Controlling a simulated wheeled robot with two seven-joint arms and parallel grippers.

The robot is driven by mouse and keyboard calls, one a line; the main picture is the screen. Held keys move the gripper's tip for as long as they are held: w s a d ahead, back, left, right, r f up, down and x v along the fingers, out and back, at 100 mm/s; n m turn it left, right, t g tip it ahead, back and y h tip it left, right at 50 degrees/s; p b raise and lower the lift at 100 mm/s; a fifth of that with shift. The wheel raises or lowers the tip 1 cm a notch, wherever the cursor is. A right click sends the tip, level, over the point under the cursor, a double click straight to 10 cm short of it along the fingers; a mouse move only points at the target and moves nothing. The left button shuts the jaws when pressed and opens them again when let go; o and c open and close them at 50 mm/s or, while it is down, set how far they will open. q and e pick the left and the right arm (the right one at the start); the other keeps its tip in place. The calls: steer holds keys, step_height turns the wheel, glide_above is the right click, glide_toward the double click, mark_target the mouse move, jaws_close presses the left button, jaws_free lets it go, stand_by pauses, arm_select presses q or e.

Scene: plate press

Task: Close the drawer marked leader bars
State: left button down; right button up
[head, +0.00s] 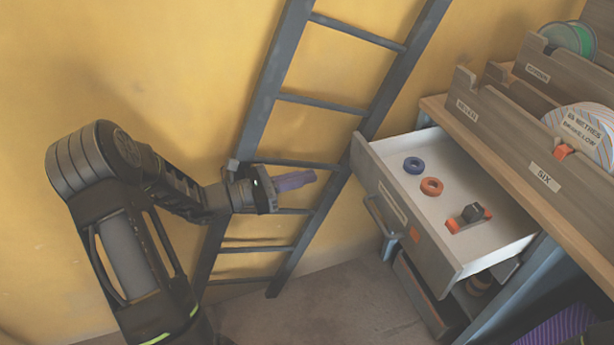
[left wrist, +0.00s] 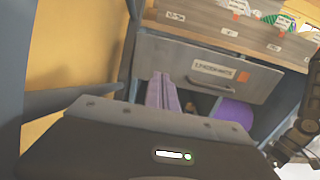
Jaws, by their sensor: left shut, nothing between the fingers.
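An open drawer (head: 404,222) is pulled well out of the bench, with a grey front, a bar handle (head: 376,216) and a pale label too small to read here. In the left wrist view its front (left wrist: 195,65) faces me, with a blurred label (left wrist: 221,71) and the handle (left wrist: 212,87). Inside lie a blue ring (head: 413,165), an orange ring (head: 431,186) and a dark and orange piece (head: 468,217). My left gripper (head: 296,181) is shut and empty, its purple fingers left of the drawer front and apart from it.
A ladder (head: 318,103) leans on the yellow wall behind my left gripper. Labelled wooden bins (head: 525,150) with spools stand on the bench top (head: 440,108). A lower drawer (head: 420,290) sits under the open one. A purple round thing (head: 560,326) is at bottom right.

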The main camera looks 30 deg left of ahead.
mark_target(362, 163)
arm_select(q)
steer(key=b+x, duration=0.1)
steer(key=x, duration=1.1)
steer(key=shift+b, duration=0.4)
arm_select(e)
steer(key=shift+f, duration=0.95)
